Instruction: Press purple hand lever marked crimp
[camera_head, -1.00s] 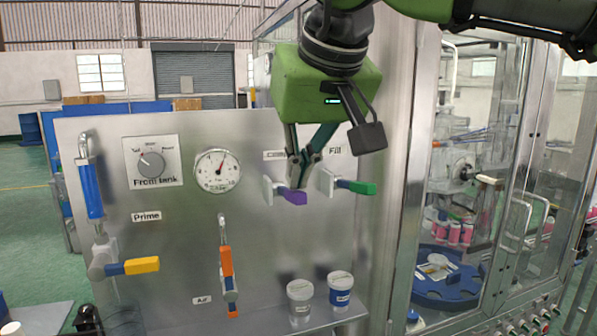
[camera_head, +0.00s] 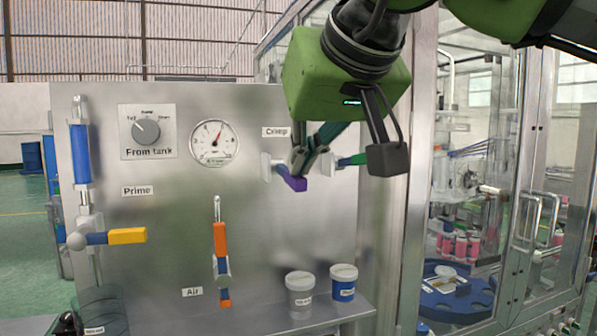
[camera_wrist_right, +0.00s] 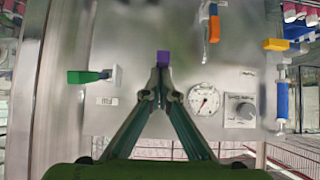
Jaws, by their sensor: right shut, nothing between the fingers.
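The purple hand lever (camera_head: 292,180) sticks out from the metal panel just below the label Crimp (camera_head: 276,132). My right gripper (camera_head: 299,167) is shut and empty, with its fingertips right at the lever, overlapping it in the head view. In the right wrist view the closed fingertips (camera_wrist_right: 160,88) sit just below the purple lever end (camera_wrist_right: 163,58). I cannot tell for certain whether they touch. The fingers hide part of the lever's base. My left gripper is not in view.
The orange air lever (camera_head: 220,240), yellow prime lever (camera_head: 127,236), gauge (camera_head: 213,143) and knob (camera_head: 146,131) are on the left. Two tubs (camera_head: 300,294) stand on the shelf below.

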